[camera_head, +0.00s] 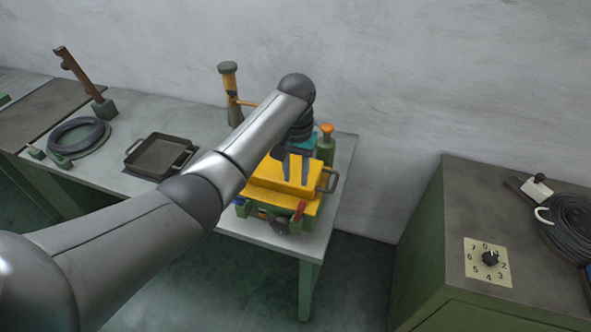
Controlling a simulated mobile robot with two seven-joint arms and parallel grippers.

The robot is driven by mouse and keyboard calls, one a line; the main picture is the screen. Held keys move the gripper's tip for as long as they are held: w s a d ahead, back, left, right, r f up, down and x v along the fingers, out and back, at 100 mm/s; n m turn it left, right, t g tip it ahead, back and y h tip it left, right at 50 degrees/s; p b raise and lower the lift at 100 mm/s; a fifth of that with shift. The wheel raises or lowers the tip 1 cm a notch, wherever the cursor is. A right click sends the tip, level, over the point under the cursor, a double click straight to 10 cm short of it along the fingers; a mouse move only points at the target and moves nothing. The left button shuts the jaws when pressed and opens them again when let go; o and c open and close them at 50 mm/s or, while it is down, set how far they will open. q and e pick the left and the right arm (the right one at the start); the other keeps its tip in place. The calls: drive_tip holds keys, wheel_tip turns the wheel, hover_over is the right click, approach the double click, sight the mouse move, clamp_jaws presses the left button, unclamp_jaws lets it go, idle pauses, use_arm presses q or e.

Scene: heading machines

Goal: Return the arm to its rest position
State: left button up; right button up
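My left arm reaches in from the lower left across the table. Its gripper (295,170) points down over the yellow top of a green-and-yellow machine (262,196). The two fingers are apart with a gap between them, and I see nothing held. Whether the fingertips touch the yellow top I cannot tell. The machine has a dark handle (328,181) on its right side and a red lever (298,211) at the front. My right gripper is not in view.
A grey table (200,122) carries a black tray (158,156), a dark ring (78,137), a brown lever on a green block (104,108) and a green-and-orange post (232,95). A green cabinet (460,215) with a numbered dial (489,258) and coiled cable (572,226) stands right, beyond open floor.

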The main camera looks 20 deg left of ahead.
use_arm(q)
drive_tip(key=shift+r, duration=0.45)
drive_tip(key=shift+s+f, duration=0.1)
